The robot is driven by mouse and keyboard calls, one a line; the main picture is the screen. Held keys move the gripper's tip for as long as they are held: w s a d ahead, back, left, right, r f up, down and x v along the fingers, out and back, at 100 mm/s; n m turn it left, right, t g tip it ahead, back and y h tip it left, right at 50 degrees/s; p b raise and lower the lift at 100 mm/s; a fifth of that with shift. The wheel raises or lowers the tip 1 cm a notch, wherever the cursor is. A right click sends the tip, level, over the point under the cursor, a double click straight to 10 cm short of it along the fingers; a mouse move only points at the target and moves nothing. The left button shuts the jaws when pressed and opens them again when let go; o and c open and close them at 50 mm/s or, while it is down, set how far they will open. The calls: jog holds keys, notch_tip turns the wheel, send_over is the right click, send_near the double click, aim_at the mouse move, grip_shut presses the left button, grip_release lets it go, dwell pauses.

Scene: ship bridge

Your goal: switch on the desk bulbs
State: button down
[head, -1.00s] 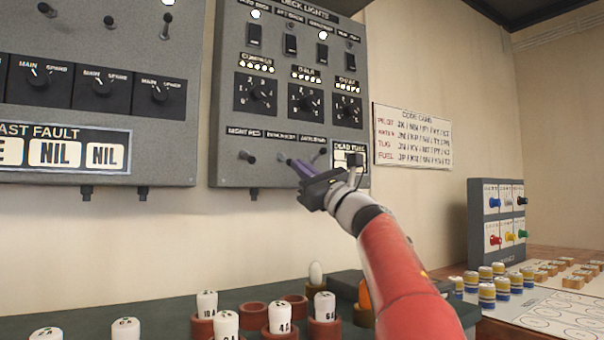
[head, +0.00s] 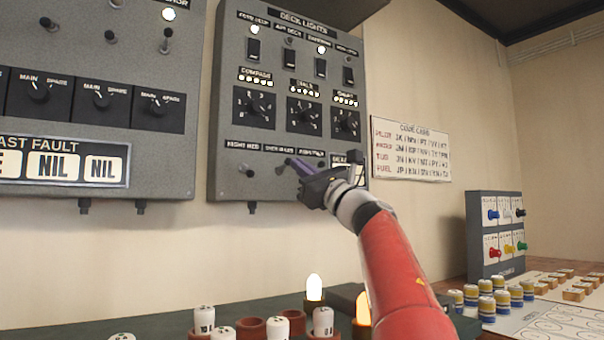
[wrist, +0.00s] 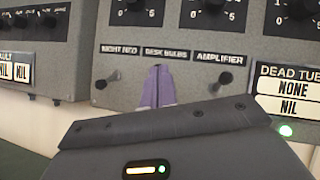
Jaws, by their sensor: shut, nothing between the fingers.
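The grey deck lights panel (head: 222,150) has a bottom row of levers. In the wrist view, the "DESK BULBS" label (wrist: 165,53) sits between the "NIGHT RED" lever (wrist: 103,84) and the "AMPLIFIER" lever (wrist: 222,80). My gripper (head: 298,167) is shut and empty, its purple fingertips (wrist: 158,86) right below that label. They hide the desk bulbs lever, so its position and any contact cannot be told. On the desk, a white bulb (head: 314,287) glows, and an orange bulb (head: 362,308) beside my arm glows too.
A fault panel (head: 100,125) hangs at the left and a code card (head: 411,150) at the right. White-topped pieces (head: 204,318) and red rings stand on the desk below. A grey switch box (head: 474,235) and blue-yellow pieces (head: 487,301) are at the right.

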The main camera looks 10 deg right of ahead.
jog(key=shift+r, duration=0.45)
dwell(0.5)
